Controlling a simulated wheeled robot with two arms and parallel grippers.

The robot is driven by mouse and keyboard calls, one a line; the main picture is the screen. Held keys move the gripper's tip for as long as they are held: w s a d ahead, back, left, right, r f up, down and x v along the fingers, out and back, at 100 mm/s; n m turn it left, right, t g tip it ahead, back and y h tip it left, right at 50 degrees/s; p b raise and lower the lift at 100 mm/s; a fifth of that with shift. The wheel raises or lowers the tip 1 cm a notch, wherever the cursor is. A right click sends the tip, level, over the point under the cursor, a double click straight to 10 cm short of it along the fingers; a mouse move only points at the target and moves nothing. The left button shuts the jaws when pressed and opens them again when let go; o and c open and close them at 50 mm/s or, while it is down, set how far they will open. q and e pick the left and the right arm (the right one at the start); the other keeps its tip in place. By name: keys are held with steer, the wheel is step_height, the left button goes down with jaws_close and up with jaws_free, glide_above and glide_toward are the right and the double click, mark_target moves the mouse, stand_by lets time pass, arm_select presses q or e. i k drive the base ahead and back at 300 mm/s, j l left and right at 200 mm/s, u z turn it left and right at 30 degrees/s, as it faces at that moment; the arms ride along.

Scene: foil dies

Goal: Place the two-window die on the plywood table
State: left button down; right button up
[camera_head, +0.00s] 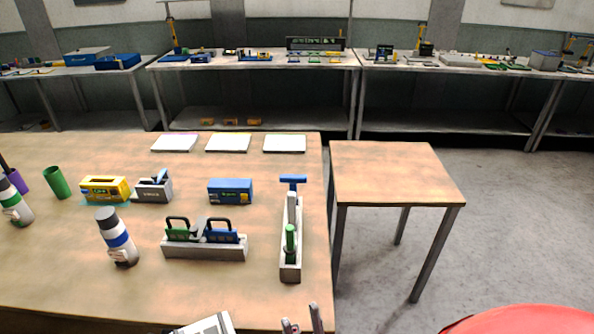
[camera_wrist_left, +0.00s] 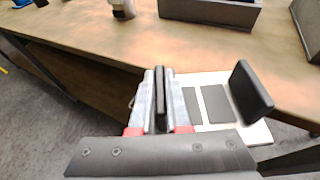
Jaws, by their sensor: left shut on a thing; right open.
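In the left wrist view my left gripper (camera_wrist_left: 160,80) is shut on a dark upright bar that seems to belong to a pale flat plate with dark rectangles (camera_wrist_left: 210,80). This looks like the two-window die; a black upright part rises on its right. A corner of a pale block (camera_head: 208,326) shows at the bottom of the head view, probably the same die. My right gripper (camera_head: 302,322) is open and empty at the bottom edge, its fingers apart. A small square wooden table (camera_head: 395,172), taken as the plywood table, stands right of the bench with a bare top.
A narrow gap separates bench and small table. A red round thing (camera_head: 530,320) is at lower right.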

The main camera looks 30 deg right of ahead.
mark_target(399, 174)
steer(key=k+l+z, duration=0.1)
steer(key=l, duration=0.4)
steer(key=l+z, duration=0.1)
steer(key=l, duration=0.4)
steer(key=l+z, duration=0.15)
steer(key=l, duration=0.4)
steer(key=i+l+z, duration=0.15)
steer(key=l, duration=0.35)
steer(key=i+l+z, duration=0.1)
steer(key=i+z, duration=0.3)
steer(key=i, duration=0.85)
steer(key=i+j, duration=0.25)
steer(key=i+z, duration=0.05)
